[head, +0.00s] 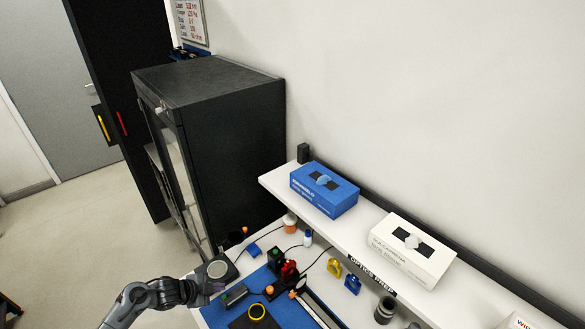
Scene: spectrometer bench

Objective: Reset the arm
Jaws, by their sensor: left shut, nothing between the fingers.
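My left arm comes in from the lower left. Its gripper (214,288) is at the left edge of the bench, near a round pale disc on a dark base (218,269). The fingers are small and partly lost against the dark parts; they look shut with nothing held. I cannot tell whether the gripper touches the base. My right gripper does not show.
A white shelf (357,233) behind holds a blue box (324,189) and a white box (411,246). A black cabinet (235,130) stands left.

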